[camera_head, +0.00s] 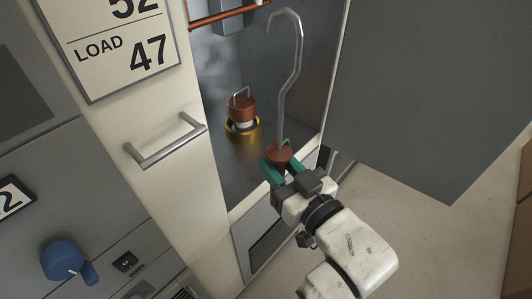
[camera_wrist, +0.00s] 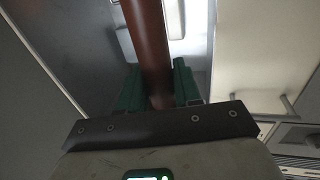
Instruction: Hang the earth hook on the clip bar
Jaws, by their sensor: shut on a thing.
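The earth hook (camera_head: 291,80) is a long grey metal rod with a bent shaft, a curled top and a reddish-brown handle. My gripper (camera_head: 279,168) is shut on that handle, with its green fingers on either side. The handle (camera_wrist: 149,50) rises between the fingers (camera_wrist: 157,88) in the wrist view. The hook stands roughly upright in front of the open cabinet. The copper-coloured bar (camera_head: 226,15) at the cabinet's top, likely the clip bar, lies left of the hook's curl.
Inside the cabinet stands a copper-topped part with a small loop (camera_head: 241,108) on a yellow ring. An open grey door (camera_head: 430,90) is on the right. A cream panel with a metal handle (camera_head: 166,141) and a blue knob (camera_head: 66,260) are on the left.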

